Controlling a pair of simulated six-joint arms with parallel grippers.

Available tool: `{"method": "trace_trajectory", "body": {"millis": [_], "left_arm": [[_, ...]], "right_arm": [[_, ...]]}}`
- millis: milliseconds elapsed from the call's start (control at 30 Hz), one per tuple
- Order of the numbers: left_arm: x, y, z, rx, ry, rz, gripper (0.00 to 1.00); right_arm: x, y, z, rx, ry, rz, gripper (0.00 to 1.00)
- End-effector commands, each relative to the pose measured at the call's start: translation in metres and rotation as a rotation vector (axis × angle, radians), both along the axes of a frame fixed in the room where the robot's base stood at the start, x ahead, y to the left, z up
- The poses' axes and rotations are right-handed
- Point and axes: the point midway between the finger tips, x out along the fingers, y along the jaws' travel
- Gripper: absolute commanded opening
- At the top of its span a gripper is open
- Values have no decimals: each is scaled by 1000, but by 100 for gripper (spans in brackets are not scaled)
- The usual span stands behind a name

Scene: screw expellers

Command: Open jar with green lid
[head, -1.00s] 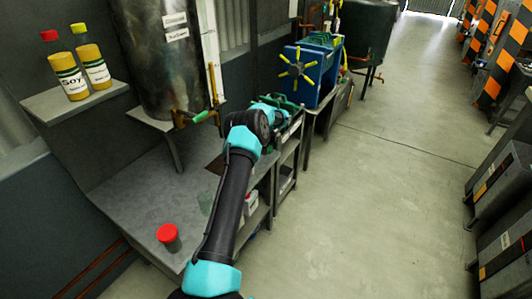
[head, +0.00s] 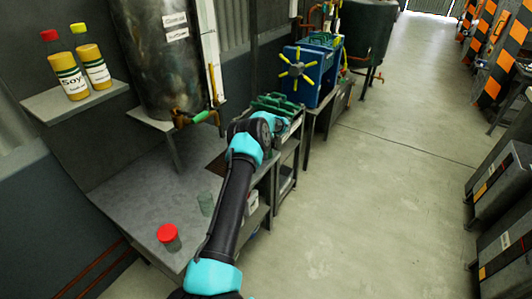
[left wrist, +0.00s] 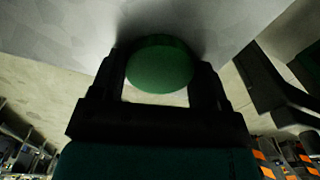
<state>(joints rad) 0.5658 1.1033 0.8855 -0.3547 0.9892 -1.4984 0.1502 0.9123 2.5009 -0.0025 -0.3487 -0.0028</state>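A green round lid (left wrist: 159,64) sits between the two dark fingers of my left gripper (left wrist: 160,60) in the left wrist view. The fingers press against both its sides. In the head view, a clear, greenish jar (head: 205,204) stands on the grey bench beside my left arm, and no green lid shows on it. A second jar with a red lid (head: 168,233) stands nearer the front of the bench. My left gripper's fingers are hidden behind my arm in the head view. My right gripper is not in view.
The grey bench (head: 135,205) is clear around the jars. Two sauce bottles (head: 72,75) stand on a wall shelf (head: 70,101) at the left. A metal tank (head: 160,70) with a tap rises behind the bench. A blue machine (head: 310,75) stands further back.

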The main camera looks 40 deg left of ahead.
Motion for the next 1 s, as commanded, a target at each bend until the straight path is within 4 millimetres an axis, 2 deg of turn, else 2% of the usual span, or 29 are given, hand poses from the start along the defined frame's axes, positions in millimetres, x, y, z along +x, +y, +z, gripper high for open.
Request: {"method": "trace_trajectory", "body": {"millis": [33,233,567,767,1000], "left_arm": [[0,0,0,0,0,0,74],[0,0,0,0,0,0,93],[0,0,3,0,-1,0,93],[1,0,23,1,-3,0,93],[0,1,66,2,-2,0,93]], "right_arm": [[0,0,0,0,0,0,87],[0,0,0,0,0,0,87],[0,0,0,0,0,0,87],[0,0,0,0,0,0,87],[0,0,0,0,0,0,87]]}}
